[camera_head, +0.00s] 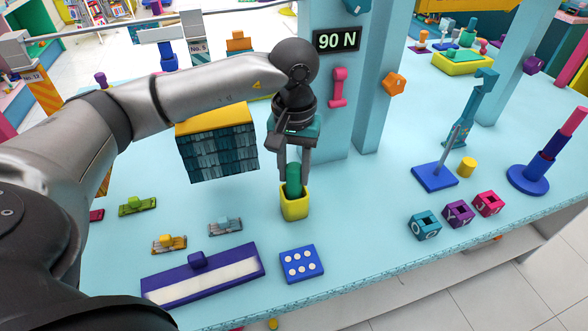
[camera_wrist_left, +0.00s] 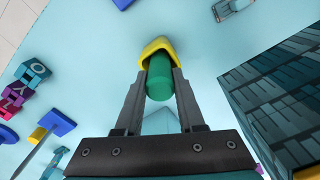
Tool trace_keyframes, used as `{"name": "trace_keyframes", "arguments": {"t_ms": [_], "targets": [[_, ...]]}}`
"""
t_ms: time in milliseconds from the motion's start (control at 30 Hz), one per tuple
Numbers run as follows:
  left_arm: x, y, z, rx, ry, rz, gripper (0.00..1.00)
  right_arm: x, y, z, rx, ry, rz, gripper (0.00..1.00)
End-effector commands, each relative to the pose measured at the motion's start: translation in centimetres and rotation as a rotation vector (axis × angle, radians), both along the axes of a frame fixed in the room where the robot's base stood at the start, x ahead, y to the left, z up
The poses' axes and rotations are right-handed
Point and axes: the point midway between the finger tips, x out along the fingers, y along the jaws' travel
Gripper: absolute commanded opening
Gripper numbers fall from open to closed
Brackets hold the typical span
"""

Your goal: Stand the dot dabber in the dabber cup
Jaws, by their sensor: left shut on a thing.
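The dot dabber is a green cylinder (camera_head: 293,178), upright, with its lower end inside the yellow dabber cup (camera_head: 295,208). My left gripper (camera_head: 295,165) is shut on the dabber from above, one finger on each side. The left wrist view shows the dabber (camera_wrist_left: 160,78) between the two fingers (camera_wrist_left: 160,88), with the yellow cup (camera_wrist_left: 153,46) around its far end. How deep the dabber sits, and whether it touches the cup's floor, is hidden. My right gripper is not in view.
A dark teal block with a yellow top (camera_head: 217,150) stands close left of the cup. A blue dotted tile (camera_head: 301,264) and a long purple-and-white bar (camera_head: 204,275) lie in front. A light blue pillar (camera_head: 325,110) rises behind. Letter cubes (camera_head: 457,213) stand to the right.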

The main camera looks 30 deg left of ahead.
Motion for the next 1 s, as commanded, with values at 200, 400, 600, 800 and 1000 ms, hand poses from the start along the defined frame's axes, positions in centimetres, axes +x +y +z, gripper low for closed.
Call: {"name": "trace_keyframes", "arguments": {"t_ms": [200, 400, 600, 800, 1000], "targets": [[0.01, 0.0, -0.3, 0.0, -0.001, 0.0, 0.0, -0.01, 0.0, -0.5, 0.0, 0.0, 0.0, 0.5], [0.01, 0.0, -0.28, 0.0, 0.0, 0.0, 0.51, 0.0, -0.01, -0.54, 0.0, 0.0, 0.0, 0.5], [0.01, 0.0, -0.28, 0.0, 0.0, 0.0, 0.73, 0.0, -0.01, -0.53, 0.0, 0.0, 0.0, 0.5], [0.0, 0.0, -0.3, 0.0, 0.0, 0.0, 0.76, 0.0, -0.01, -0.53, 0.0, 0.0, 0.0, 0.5], [0.0, 0.0, -0.3, 0.0, 0.0, 0.0, 0.99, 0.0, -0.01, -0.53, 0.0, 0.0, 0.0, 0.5]]}}
